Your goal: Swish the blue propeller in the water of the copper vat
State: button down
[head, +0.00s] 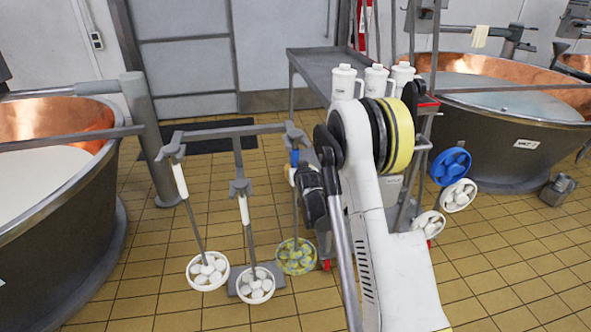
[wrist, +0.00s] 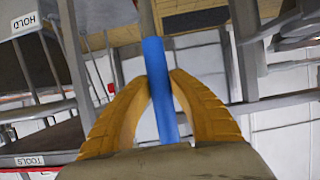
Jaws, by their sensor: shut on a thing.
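My gripper (head: 294,178) is shut on the blue grip (wrist: 160,90) of a propeller tool at the rack; both yellow fingers press it in the wrist view. In the head view the blue grip (head: 294,157) shows above my gripper. Its shaft runs down to a round head (head: 296,256) with blue and yellowish parts, low by the floor. A solid blue propeller wheel (head: 451,166) is at the cart's right side. The copper vat (head: 555,78) at right holds pale, bluish liquid. The copper vat (head: 60,117) at left holds opaque white liquid.
The grey rack (head: 225,131) also holds two white-headed propellers (head: 208,271) (head: 256,285). White jugs (head: 345,82) stand on the metal cart (head: 310,62) between the rack and right vat. White wheels (head: 458,195) are beside the cart. Tiled floor (head: 510,265) is open at front right.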

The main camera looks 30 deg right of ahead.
jog(key=shift+r, duration=0.35)
jog(key=s+a, duration=0.1)
jog(key=s, duration=0.5)
jog(key=shift+s+a+b, duration=0.2)
jog(key=shift+s+b, duration=0.15)
jog(key=shift+s, duration=0.05)
dwell(0.5)
